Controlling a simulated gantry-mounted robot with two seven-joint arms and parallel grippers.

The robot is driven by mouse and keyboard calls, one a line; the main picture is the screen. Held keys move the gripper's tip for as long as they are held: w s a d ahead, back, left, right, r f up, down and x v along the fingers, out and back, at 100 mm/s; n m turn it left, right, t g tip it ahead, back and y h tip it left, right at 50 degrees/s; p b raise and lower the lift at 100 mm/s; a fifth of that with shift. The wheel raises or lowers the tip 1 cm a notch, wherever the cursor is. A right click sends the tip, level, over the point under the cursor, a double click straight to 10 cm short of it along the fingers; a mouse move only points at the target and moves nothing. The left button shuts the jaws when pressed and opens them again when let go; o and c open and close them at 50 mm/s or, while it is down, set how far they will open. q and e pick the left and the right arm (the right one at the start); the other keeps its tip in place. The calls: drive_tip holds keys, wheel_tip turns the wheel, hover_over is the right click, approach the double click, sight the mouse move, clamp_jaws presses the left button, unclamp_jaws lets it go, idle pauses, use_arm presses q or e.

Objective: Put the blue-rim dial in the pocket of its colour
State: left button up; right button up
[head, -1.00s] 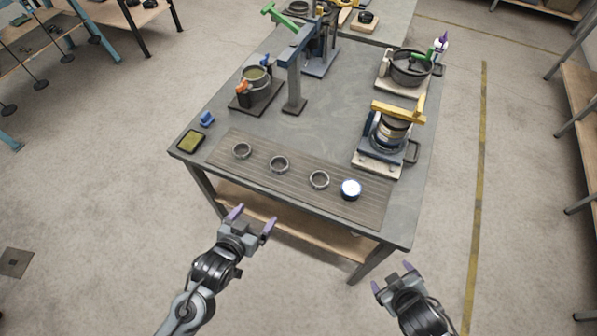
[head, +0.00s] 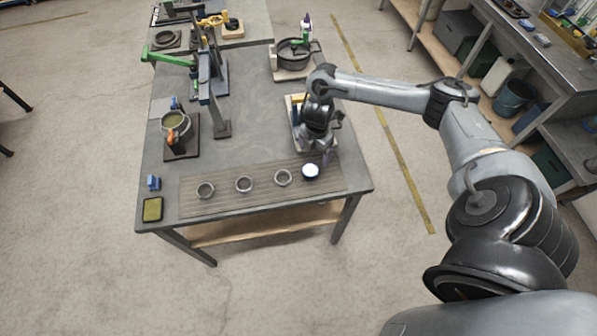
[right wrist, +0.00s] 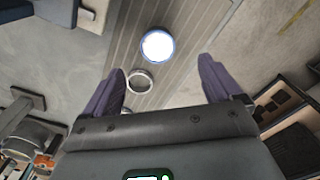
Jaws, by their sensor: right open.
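The blue-rim dial (head: 310,171) is a white disc with a blue edge, at the right end of a row on the ribbed brown mat (head: 262,188). In the right wrist view the dial (right wrist: 157,46) lies between and beyond my fingertips, apart from them. My right gripper (head: 327,157) is open and empty, above the table just behind and to the right of the dial. Three grey rings, the left (head: 205,190), middle (head: 244,185) and right (head: 283,177), sit beside it in the row. I cannot make out a pocket marked in blue. My left gripper is out of view.
My right arm partly hides a device with a yellow part (head: 298,99). A dark pot (head: 294,53) stands farther back. A grey post (head: 214,108) and a pot stand (head: 181,140) are at left. A blue block (head: 153,183) and an olive-topped tray (head: 152,209) lie near the left edge.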

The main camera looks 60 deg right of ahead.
hover_over(311, 169)
drive_tip(key=f, duration=0.4)
drive_tip(key=shift+s+d+f, duration=0.2)
drive_tip(key=shift+s, duration=0.2)
drive_tip(key=shift+w+a+f, duration=0.1)
drive_tip(key=shift+w+f, duration=0.05)
drive_tip(key=shift+f, duration=0.6)
drive_tip(key=shift+w+a+f, duration=0.1)
drive_tip(key=shift+a+f, duration=0.05)
drive_tip(key=shift+f, duration=0.65)
drive_tip(key=shift+w+a+f, duration=0.1)
drive_tip(key=shift+w+f, duration=0.05)
drive_tip(key=shift+f, duration=1.1)
drive_tip(key=shift+c, duration=0.3)
drive_tip(key=c, duration=1.1)
drive_tip(key=shift+c, duration=0.2)
drive_tip(key=shift+r, duration=0.15)
